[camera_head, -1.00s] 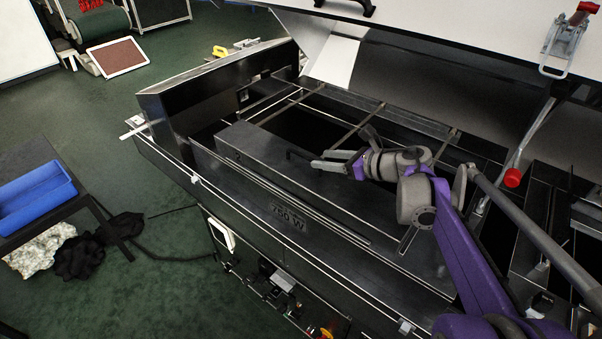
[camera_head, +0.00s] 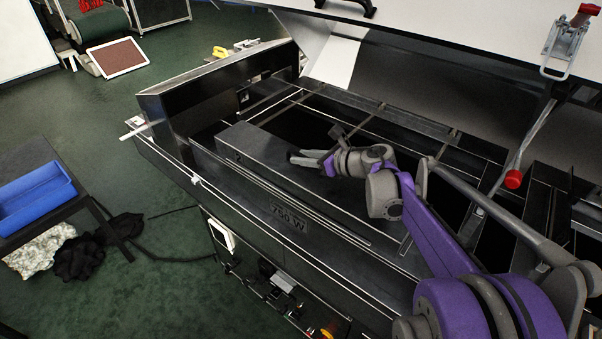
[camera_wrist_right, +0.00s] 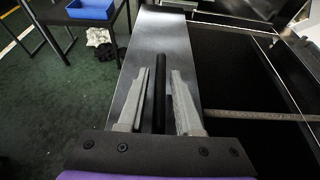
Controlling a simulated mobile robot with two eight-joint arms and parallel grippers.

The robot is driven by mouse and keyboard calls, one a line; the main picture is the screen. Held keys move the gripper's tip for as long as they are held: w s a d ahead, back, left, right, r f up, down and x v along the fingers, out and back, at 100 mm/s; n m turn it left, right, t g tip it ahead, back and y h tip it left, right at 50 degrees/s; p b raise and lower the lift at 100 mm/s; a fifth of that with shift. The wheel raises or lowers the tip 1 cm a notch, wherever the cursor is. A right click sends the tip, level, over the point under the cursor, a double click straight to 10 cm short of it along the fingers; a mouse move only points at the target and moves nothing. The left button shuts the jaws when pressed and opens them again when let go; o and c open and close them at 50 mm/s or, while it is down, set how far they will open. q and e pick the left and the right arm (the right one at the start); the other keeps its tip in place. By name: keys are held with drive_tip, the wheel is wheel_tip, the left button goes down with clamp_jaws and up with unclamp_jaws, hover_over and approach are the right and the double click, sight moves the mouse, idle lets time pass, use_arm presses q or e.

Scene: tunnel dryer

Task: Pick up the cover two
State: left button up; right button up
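Cover two is a long grey metal cover (camera_head: 252,145) lying in the dryer's open bay in the head view. In the right wrist view its smooth metal top (camera_wrist_right: 165,32) runs away from me. A dark bar handle (camera_wrist_right: 160,90) stands on the cover. My right gripper (camera_head: 292,157) is low over the cover at this handle. In the wrist view its two grey fingers are apart, one on each side of the handle, with gaps visible. The gripper hides most of the handle in the head view. My left gripper is not in view.
Open dark bays with thin metal bars (camera_head: 365,125) lie behind the cover. A lever with a red knob (camera_head: 513,179) stands at the right. A blue tray (camera_head: 35,195) sits on a table at the left.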

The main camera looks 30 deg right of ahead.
clamp_jaws()
idle(1.1)
